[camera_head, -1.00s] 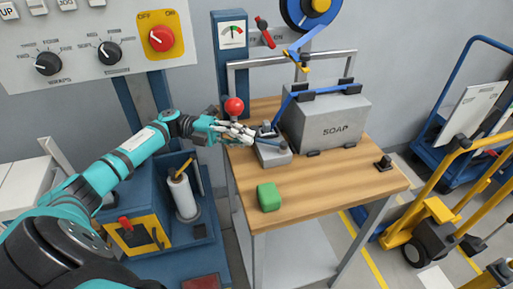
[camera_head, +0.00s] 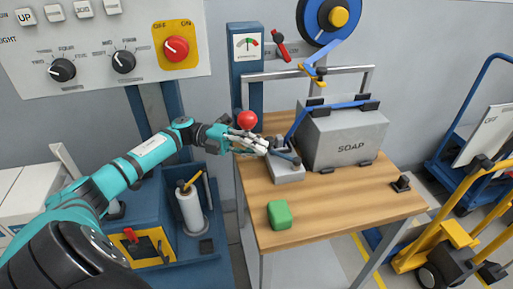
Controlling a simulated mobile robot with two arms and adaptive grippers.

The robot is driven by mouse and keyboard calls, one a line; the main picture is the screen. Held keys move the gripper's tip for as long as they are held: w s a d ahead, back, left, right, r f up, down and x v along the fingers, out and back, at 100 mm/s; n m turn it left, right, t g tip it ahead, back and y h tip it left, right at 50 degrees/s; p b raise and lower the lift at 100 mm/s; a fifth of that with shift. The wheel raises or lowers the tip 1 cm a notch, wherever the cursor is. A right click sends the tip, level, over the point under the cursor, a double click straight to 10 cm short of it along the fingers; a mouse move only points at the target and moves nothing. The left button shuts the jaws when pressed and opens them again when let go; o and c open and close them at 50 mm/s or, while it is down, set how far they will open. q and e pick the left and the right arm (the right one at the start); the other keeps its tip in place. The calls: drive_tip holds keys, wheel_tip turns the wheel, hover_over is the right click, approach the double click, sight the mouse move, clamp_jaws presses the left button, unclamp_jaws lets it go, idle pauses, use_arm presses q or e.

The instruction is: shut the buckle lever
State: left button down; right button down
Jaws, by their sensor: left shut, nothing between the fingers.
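The buckle (camera_head: 287,173) is a small grey metal block on the wooden bench, at the left side of the grey SOAP box. Its dark lever (camera_head: 287,156) lies across the top of the block, partly hidden by my fingers. I cannot tell whether it is fully down. A blue strap (camera_head: 299,122) runs from the buckle up and over the box (camera_head: 345,140). My left gripper (camera_head: 265,147) is shut and empty, with its fingertips at the left end of the buckle by the lever. Whether they touch is unclear. My right gripper is not in view.
A red ball knob (camera_head: 247,120) stands just behind my left gripper. A green block (camera_head: 279,215) lies at the bench's front left. The bench (camera_head: 340,215) is clear in front of the box. A strap reel (camera_head: 330,18) hangs above; a yellow trolley (camera_head: 437,240) stands right.

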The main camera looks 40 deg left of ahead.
use_arm(q)
drive_tip(key=shift+w+a+r, duration=0.1)
drive_tip(key=shift+w+a, duration=0.05)
drive_tip(key=shift+a, duration=0.05)
drive_tip(key=v, duration=0.7)
drive_tip(key=shift+f, duration=0.2)
